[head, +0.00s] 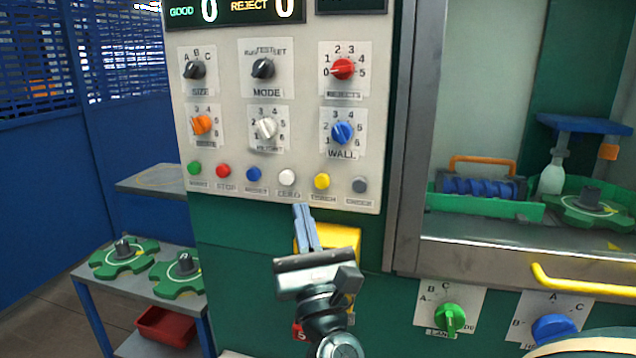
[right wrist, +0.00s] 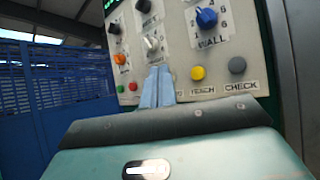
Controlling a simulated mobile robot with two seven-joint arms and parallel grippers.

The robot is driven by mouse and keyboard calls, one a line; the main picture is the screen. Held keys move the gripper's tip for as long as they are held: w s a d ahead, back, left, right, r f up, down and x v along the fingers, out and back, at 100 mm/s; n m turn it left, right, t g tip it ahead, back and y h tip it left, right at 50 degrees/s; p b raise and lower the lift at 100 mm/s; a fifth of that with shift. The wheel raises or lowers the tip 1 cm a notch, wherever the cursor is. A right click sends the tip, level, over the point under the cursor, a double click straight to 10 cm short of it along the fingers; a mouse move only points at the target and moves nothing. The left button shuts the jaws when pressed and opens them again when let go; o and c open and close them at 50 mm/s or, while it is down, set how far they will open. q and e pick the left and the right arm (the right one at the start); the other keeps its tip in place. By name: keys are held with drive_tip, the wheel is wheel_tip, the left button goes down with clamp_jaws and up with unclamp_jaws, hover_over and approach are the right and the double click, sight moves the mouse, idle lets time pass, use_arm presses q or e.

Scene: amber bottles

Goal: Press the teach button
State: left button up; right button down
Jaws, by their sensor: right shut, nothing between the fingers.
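The teach button is the yellow round button (head: 322,181) in the bottom row of the control panel (head: 225,118). In the right wrist view the yellow button (right wrist: 197,73) has a label reading TEACH below it. My right gripper (head: 301,208) is shut and empty, its fingers pointing up at the panel's lower edge. In the head view its tips are below and left of the yellow button, just under the white button (head: 287,177). In the right wrist view the fingertips (right wrist: 158,70) cover the white button's place and stand left of the yellow button. My left gripper is not in view.
A grey check button (head: 360,185) sits right of the yellow one; blue (head: 253,174), red (head: 223,171) and green (head: 194,168) buttons lie left. Knobs fill the panel above. A yellow box (head: 343,240) is below the panel. A windowed cabinet (head: 480,248) stands at right.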

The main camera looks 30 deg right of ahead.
drive_tip(key=shift+w+d, duration=0.1)
drive_tip(key=shift+w+d+b, duration=0.2)
drive_tip(key=shift+w+d, duration=1.2)
drive_tip(key=shift+d, duration=0.25)
drive_tip(key=shift+w+d+b, duration=0.15)
drive_tip(key=shift+w+d, duration=1.25)
drive_tip(key=shift+d, duration=0.2)
drive_tip(key=shift+w+d, duration=0.25)
drive_tip(key=shift+d, duration=0.05)
drive_tip(key=shift+w+d, duration=0.3)
drive_tip(key=shift+d, duration=0.05)
idle(0.5)
drive_tip(key=shift+s+a, duration=0.6)
drive_tip(key=shift+a, duration=0.1)
drive_tip(key=shift+s+a+p, duration=0.35)
drive_tip(key=shift+s+a, duration=1.25)
drive_tip(key=shift+a, duration=0.3)
